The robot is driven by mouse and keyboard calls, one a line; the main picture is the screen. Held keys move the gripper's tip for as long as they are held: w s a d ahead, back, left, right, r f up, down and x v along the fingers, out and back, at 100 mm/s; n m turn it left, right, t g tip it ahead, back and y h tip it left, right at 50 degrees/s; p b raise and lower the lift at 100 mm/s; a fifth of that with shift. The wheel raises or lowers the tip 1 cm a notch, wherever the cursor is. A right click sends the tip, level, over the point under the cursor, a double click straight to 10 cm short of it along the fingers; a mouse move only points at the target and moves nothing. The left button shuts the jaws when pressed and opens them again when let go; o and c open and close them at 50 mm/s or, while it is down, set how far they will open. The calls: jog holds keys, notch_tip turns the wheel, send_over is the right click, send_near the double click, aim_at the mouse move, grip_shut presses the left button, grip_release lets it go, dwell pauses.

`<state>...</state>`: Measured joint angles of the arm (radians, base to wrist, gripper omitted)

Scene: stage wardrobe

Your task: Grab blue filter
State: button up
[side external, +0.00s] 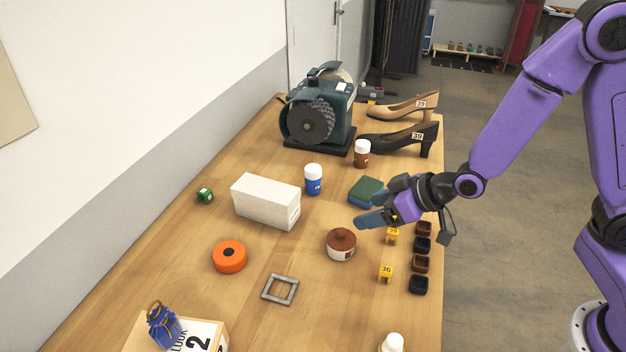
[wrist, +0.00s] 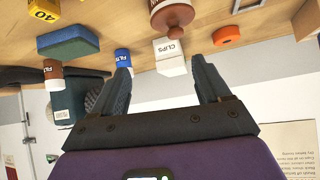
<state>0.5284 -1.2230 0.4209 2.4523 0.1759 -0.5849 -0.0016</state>
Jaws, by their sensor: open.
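The blue filter is a small blue bottle with a white cap (side external: 313,181), standing upright near the middle of the table in the side external view. In the wrist view the blue filter (wrist: 122,57) shows beyond the left finger, which partly covers it. My gripper (side external: 370,220) is open and empty above the table, to the right of and nearer the camera than the blue filter. In the wrist view my gripper (wrist: 161,73) has its fingers wide apart, with nothing held between them.
A white box (side external: 265,201) stands left of the blue filter. A brown bottle (side external: 362,154) and a green-blue block (side external: 366,191) are to its right. A lidded brown-and-white jar (side external: 341,246) sits near my gripper. A dark machine (side external: 318,112) and shoes (side external: 405,139) are farther back.

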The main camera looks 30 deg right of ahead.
aim_at(319, 178)
jog(key=w+d+f+m+t+h, duration=0.15)
jog(key=w+d+t, duration=0.25)
jog(key=w, duration=0.4)
jog(key=shift+m, duration=0.45)
jog(key=x, duration=1.1)
jog(key=r+x, duration=0.1)
jog(key=x, duration=0.4)
jog(key=shift+w+a+f, duration=0.2)
jog(key=shift+w+a, duration=0.05)
jog(key=shift+w, duration=0.3)
jog(key=shift+t, duration=0.3)
jog(key=c, duration=1.1)
